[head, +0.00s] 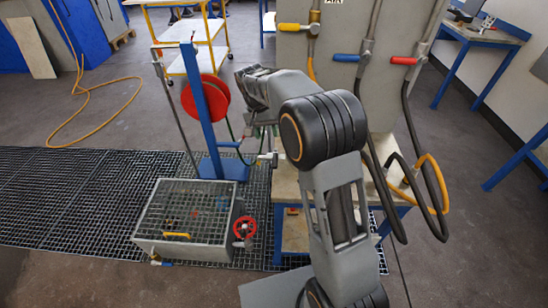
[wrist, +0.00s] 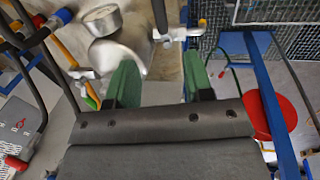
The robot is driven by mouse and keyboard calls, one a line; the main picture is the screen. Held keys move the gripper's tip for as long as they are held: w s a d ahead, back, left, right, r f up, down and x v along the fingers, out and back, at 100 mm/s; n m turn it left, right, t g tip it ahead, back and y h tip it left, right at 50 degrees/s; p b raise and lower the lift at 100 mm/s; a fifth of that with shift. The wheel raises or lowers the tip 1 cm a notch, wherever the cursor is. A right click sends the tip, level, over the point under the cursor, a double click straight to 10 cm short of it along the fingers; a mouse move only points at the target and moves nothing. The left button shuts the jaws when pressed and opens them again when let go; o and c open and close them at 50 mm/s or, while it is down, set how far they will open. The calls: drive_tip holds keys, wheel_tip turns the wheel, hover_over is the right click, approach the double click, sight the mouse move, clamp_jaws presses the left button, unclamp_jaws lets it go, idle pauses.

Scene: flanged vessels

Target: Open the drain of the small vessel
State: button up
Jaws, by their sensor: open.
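My gripper (wrist: 158,62) is open, its two green fingers apart, with nothing seen between the tips. A rounded silvery metal vessel (wrist: 103,22) shows beyond the fingers in the wrist view; I take it for the small vessel. A silvery pipe fitting (wrist: 172,34) with a pale lever-like part (wrist: 138,45) lies just ahead of the fingertips, apparently apart from them. I cannot tell the drain valve's position. In the head view my arm hides most of the vessel; a small silvery fitting (head: 268,157) shows below my wrist.
A grey panel (head: 340,60) carries yellow, blue and red levers, with hoses hanging right. A mesh-topped metal box (head: 140,238) with a red handwheel (head: 245,228) stands on the floor grating. A blue post (head: 198,110) with a red reel (head: 220,98) stands behind, close to my wrist.

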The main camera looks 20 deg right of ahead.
sight(274, 160)
drive_tip(key=f, duration=0.4)
drive_tip(key=d+f+p, duration=0.1)
drive_tip(key=f, duration=0.3)
drive_tip(key=d+f, duration=0.1)
drive_tip(key=f, duration=0.3)
drive_tip(key=shift+s+d+f, duration=0.2)
drive_tip(key=shift+s+f, duration=0.05)
drive_tip(key=shift+s, duration=0.15)
drive_tip(key=shift+c, duration=0.4)
clamp_jaws()
